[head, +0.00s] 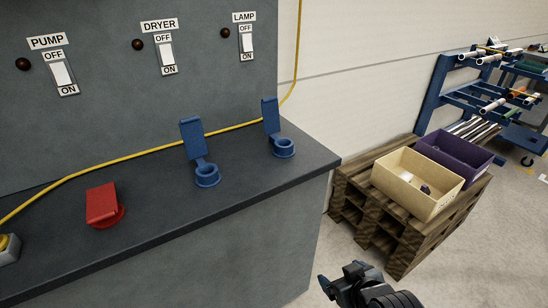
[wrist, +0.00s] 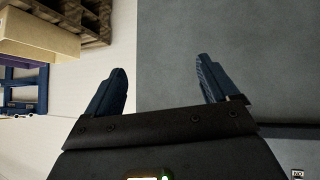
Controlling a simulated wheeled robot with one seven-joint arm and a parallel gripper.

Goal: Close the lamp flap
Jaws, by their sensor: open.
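The rightmost blue flap (head: 270,116) stands up from its blue ring (head: 283,147) on the dark counter (head: 130,246), below the LAMP switch (head: 246,42). Its flap is raised and the ring is uncovered. My gripper (head: 337,280) is low at the bottom of the head view, in front of and right of the counter, well away from the flap. The wrist view shows its two fingers (wrist: 161,72) apart with nothing between them. No flap shows in the wrist view.
Another raised blue flap (head: 192,138) stands below the DRYER switch (head: 166,54), and a red flap (head: 101,204) is farther left. A yellow cable (head: 130,156) runs behind them. A pallet (head: 398,236) with tan (head: 408,193) and purple boxes (head: 462,150) stands right of the counter.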

